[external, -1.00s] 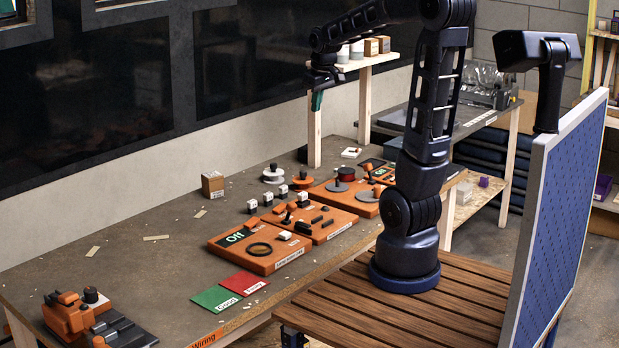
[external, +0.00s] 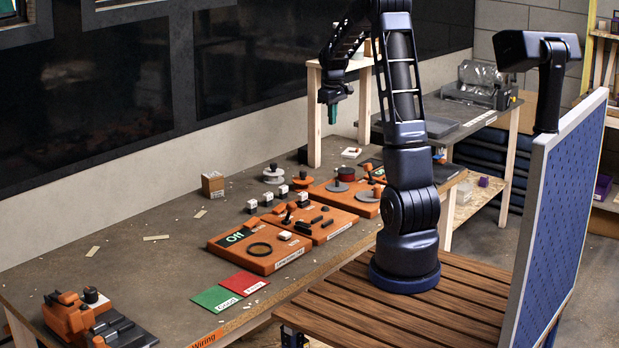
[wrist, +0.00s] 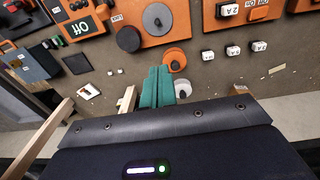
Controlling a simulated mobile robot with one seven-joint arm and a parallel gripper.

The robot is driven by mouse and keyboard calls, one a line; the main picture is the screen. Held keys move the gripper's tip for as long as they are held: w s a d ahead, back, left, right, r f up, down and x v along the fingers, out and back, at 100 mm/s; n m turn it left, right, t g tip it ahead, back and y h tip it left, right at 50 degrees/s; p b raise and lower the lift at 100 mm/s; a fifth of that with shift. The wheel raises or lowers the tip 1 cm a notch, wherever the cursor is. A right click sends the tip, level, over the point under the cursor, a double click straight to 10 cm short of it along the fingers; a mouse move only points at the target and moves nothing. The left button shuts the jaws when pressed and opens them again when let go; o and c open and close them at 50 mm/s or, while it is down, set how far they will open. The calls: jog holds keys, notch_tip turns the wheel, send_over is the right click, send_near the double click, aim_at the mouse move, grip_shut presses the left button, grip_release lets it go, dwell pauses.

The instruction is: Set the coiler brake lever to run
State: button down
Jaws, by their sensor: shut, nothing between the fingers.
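My gripper (external: 333,113) hangs high above the far part of the bench, pointing down, with its green fingers together and empty. The wrist view shows the closed green fingers (wrist: 164,87) over bare bench beside an orange spool (wrist: 175,60). An orange panel with grey discs (external: 323,199) lies below and nearer the camera, apart from the gripper.
Two more orange panels (external: 262,262) lie to the left, one with an upright black-knobbed lever (external: 289,209). White-topped blocks (external: 283,190) and a white spool (external: 273,172) stand behind. A raised wooden shelf (external: 314,110) is close to the gripper. The bench's left middle is mostly clear.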

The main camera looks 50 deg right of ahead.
jog(key=g, duration=0.1)
send_over(353, 170)
jog(key=w, duration=0.1)
notch_tip(353, 170, down, 10)
jog(key=shift+d+r, duration=0.1)
jog(key=shift+d, duration=0.1)
jog(key=f, duration=1)
jog(key=shift+s+f, duration=0.1)
jog(key=shift+s, duration=0.15)
jog(key=shift+s+r, duration=0.3)
jog(key=shift+s, duration=0.2)
jog(key=shift+s+r, duration=0.3)
jog(key=shift+s, duration=0.2)
jog(key=shift+s+r, duration=0.3)
jog(key=shift+s, duration=0.55)
